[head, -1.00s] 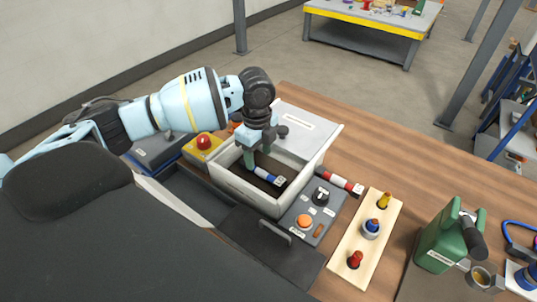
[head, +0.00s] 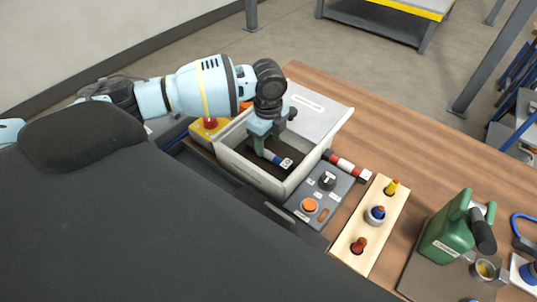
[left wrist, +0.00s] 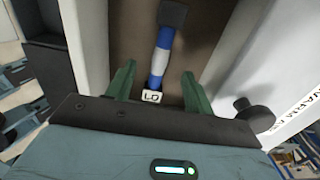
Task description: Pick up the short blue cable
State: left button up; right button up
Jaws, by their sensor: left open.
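The short blue cable (head: 277,158), blue with a white band, lies on the dark floor of the open white box (head: 243,171). In the left wrist view the cable (left wrist: 157,66) has a black end at the top and a white label at the near end. My left gripper (head: 262,151) reaches down into the box over the cable. Its fingers are open, one on each side of the cable's labelled end, with gaps to both. In the head view the gripper hides part of the cable. My right gripper is not in view.
The box's walls stand close around my left gripper, with its lid (head: 318,112) behind. A control panel (head: 321,194), a red-and-white cable (head: 347,165), a wooden peg board (head: 361,245) and a green can (head: 446,238) stand to the right. A red button box (head: 209,127) is left.

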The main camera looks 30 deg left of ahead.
aim_at(268, 152)
pick_arm(q)
notch_tip(268, 152, down, 4)
jog(key=shift+r, duration=0.2)
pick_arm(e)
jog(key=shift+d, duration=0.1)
pick_arm(q)
jog(key=c, duration=1)
notch_tip(268, 152, up, 10)
jog(key=shift+r, duration=0.1)
jog(key=shift+c, duration=0.2)
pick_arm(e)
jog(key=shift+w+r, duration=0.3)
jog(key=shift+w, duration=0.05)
pick_arm(q)
jog(key=shift+d, duration=0.1)
